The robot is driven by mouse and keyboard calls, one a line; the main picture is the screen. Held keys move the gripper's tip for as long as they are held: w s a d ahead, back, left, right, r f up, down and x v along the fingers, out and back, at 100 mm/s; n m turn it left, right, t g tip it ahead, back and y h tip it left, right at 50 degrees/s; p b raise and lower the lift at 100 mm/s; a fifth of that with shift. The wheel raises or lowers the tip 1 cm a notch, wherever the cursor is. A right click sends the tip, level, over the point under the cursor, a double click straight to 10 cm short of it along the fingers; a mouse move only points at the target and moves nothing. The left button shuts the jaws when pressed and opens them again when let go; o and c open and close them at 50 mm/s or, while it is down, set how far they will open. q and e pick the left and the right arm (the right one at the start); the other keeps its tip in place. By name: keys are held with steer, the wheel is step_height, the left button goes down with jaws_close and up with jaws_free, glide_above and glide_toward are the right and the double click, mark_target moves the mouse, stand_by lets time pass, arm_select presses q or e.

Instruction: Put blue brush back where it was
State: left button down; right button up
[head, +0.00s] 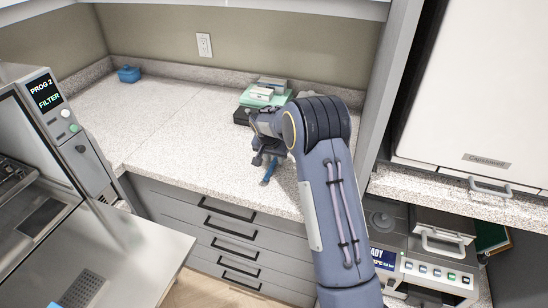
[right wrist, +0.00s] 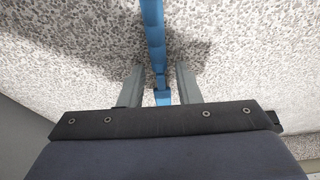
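The blue brush (head: 268,174) is at the front part of the speckled counter (head: 190,140), below my right gripper (head: 262,158). In the right wrist view the blue brush (right wrist: 154,40) runs from the top edge down between the two grey fingers of the right gripper (right wrist: 160,72). The fingers stand apart with a gap on each side of the brush, so the gripper is open around it. I cannot tell whether the brush lies flat on the counter. My left gripper is not in view.
A dark case with green and white boxes (head: 265,93) stands behind the gripper. A blue container (head: 128,73) sits in the far left corner. An autoclave (head: 52,110) with a display and a steel surface (head: 130,250) is at left. The counter's left half is clear.

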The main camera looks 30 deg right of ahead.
mark_target(270, 169)
steer(key=shift+o, duration=0.2)
steer(key=shift+r, duration=0.15)
steer(key=shift+r, duration=0.2)
steer(key=b+v, duration=0.2)
steer(key=v, duration=0.9)
steer(key=s+a+r+n+y, duration=0.1)
steer(key=s+r+y, duration=0.15)
steer(key=s, duration=0.65)
steer(key=s+a+n+t+y, duration=0.1)
steer(key=s+a, duration=0.5)
steer(key=s, duration=0.7)
steer(key=s+a+n+t+y, duration=0.2)
steer(key=s+a+n, duration=0.4)
steer(key=s, duration=0.7)
steer(key=shift+s+a+f+y, duration=0.2)
steer(key=shift+s+a+y, duration=0.15)
steer(key=shift+a+y, duration=0.35)
